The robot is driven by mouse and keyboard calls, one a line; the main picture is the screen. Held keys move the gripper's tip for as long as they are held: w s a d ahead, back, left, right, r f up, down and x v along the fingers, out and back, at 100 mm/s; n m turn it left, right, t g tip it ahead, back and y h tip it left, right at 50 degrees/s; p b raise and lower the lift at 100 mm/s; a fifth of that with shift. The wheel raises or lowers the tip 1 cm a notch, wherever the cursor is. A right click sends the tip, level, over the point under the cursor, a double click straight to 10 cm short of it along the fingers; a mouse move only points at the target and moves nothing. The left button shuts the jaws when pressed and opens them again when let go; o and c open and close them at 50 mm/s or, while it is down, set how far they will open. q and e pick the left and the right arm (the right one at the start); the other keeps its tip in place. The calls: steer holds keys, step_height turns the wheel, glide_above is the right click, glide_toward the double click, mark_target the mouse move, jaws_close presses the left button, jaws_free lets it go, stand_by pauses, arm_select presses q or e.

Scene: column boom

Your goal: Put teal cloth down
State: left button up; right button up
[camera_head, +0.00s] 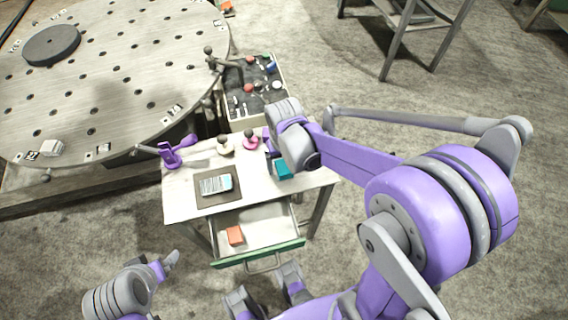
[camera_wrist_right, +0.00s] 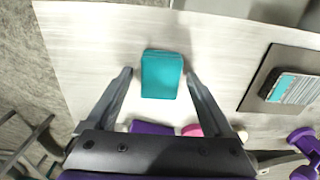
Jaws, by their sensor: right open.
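The teal cloth (camera_head: 283,169) is a small folded block at the right end of the white worktop (camera_head: 187,158). In the right wrist view, the teal cloth (camera_wrist_right: 162,78) appears to lie on the white top, between the fingers. My right gripper (camera_wrist_right: 158,74) is open, with one finger on each side of it and a visible gap at both sides. In the head view my right wrist covers the area just behind the cloth. My left gripper (camera_head: 172,259) is low at the left, in front of the table; its fingers are too small to judge.
A dark mat (camera_head: 206,204) with a pale device (camera_head: 215,185) lies left of the cloth. Purple, pink and cream items stand along the back edge. An open drawer (camera_head: 258,250) holds an orange block (camera_head: 235,235). A tool tray (camera_head: 255,88) stands behind.

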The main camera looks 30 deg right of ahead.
mark_target(284, 166)
step_height(284, 166, up, 12)
steer(key=p, duration=0.2)
steer(key=s+a+f+n+t, duration=0.2)
steer(key=s+t, duration=0.3)
steer(key=s, duration=0.6)
steer(key=shift+a+f+n, duration=0.3)
steer(key=shift+a+f, duration=0.2)
steer(key=shift+a, duration=0.15)
steer(key=shift+s, duration=0.1)
step_height(284, 166, up, 6)
steer(key=w+p, duration=0.1)
steer(key=p, duration=0.4)
steer(key=shift+w, duration=0.2)
steer(key=shift+w+r, duration=0.1)
